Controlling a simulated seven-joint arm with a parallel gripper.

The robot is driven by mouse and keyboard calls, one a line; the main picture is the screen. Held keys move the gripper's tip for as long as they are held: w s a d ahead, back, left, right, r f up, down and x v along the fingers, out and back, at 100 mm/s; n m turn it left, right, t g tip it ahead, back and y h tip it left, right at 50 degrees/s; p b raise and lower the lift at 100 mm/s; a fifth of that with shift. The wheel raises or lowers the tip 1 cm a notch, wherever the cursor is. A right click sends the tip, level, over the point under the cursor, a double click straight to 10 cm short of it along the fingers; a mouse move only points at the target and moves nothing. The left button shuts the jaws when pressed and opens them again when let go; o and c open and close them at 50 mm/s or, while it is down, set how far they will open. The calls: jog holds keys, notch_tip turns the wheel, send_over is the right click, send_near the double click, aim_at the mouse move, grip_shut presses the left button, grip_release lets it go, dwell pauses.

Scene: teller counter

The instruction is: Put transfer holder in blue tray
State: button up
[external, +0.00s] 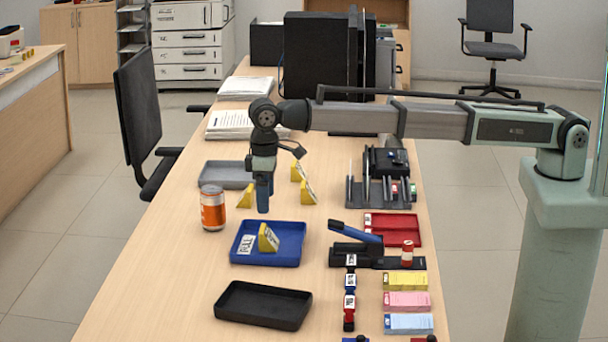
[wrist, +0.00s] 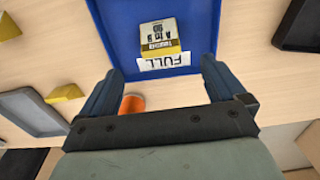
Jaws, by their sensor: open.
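My gripper (external: 263,208) points down just behind the tray, apart from the holder. Its two fingers (wrist: 156,82) are spread wide with nothing between them.
Other yellow holders (external: 245,195) stand behind, near a grey tray (external: 225,174). An orange can (external: 212,208) stands left of my gripper. A black tray (external: 262,305) lies in front. A stapler (external: 355,233), red tray (external: 393,226) and paper pads (external: 405,301) crowd the right side.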

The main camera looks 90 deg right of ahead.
jog(key=shift+r, duration=0.8)
